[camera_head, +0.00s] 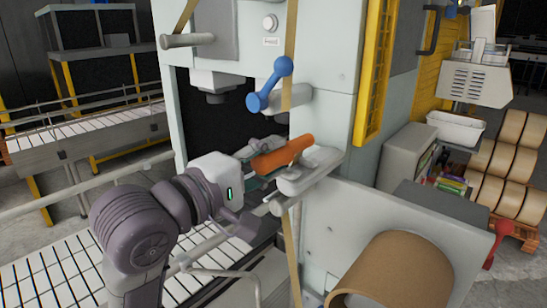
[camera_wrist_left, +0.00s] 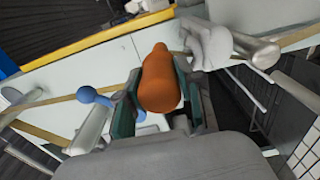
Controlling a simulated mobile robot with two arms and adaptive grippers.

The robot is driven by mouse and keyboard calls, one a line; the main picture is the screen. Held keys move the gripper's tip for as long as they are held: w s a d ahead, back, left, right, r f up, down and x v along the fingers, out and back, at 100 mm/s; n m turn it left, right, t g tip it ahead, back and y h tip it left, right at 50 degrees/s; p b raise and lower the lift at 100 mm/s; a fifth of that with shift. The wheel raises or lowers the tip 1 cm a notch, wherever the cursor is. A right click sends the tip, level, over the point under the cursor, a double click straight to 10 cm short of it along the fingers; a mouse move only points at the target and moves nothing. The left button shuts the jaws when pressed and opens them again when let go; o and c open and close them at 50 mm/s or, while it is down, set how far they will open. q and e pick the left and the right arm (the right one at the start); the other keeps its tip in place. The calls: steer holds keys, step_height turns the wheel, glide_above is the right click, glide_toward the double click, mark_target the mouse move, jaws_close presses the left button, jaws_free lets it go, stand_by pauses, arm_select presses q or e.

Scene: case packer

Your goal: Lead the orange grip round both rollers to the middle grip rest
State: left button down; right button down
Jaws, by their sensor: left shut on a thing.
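The orange grip (camera_head: 284,153) is held in my left gripper (camera_head: 262,168), in front of the pale machine. In the left wrist view the orange grip (camera_wrist_left: 160,82) stands between the two dark green finger pads of my left gripper (camera_wrist_left: 155,112). A pale grey bracket, seemingly the middle grip rest (camera_head: 312,172), is close beside the grip; whether they touch is unclear. One grey roller (camera_head: 187,41) sticks out at upper left, another roller (camera_head: 291,99) above the orange grip. A tan tape (camera_head: 291,45) hangs down past the second roller. My right gripper is not in view.
A blue handle (camera_head: 270,84) juts out just above the orange grip. A large brown cardboard roll (camera_head: 395,270) sits at lower right. A red handle (camera_head: 498,244) is at far right. A slatted conveyor (camera_head: 60,275) runs at lower left.

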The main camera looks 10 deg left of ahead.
arm_select(q)
steer(key=shift+f, duration=0.15)
steer(key=shift+f+b, duration=0.65)
steer(key=shift+f, duration=0.35)
jaws_free()
stand_by(0.7)
